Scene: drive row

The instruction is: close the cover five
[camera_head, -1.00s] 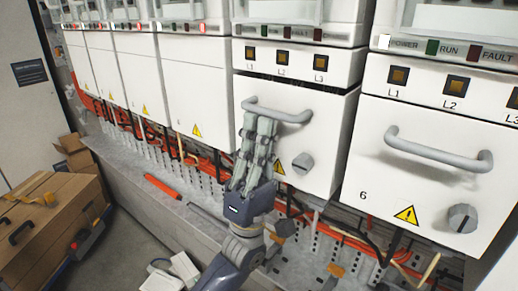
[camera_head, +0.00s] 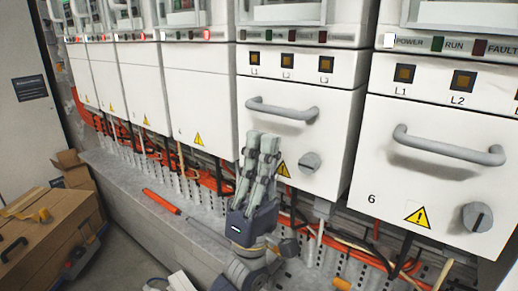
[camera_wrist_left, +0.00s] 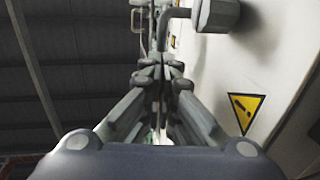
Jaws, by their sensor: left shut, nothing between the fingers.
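Cover five (camera_head: 218,114) is not marked with a readable number; I take it to be the white cover with a grey bar handle (camera_head: 282,110) just left of cover 6 (camera_head: 385,178). It looks upright, with only a thin seam along its top edge. It has a warning triangle and a round knob (camera_head: 310,163). My left gripper (camera_head: 263,143) is shut and empty, pointing up in front of this cover, just below the handle. The left wrist view shows the shut fingers (camera_wrist_left: 154,50), the handle (camera_wrist_left: 178,14) and the warning triangle (camera_wrist_left: 241,108). My right gripper is out of view.
Cover 6 has its own protruding handle (camera_head: 448,147). Several plain white covers run off to the left. Orange cables and a perforated metal ledge (camera_head: 130,178) lie below. A cardboard box (camera_head: 45,235) stands at the lower left.

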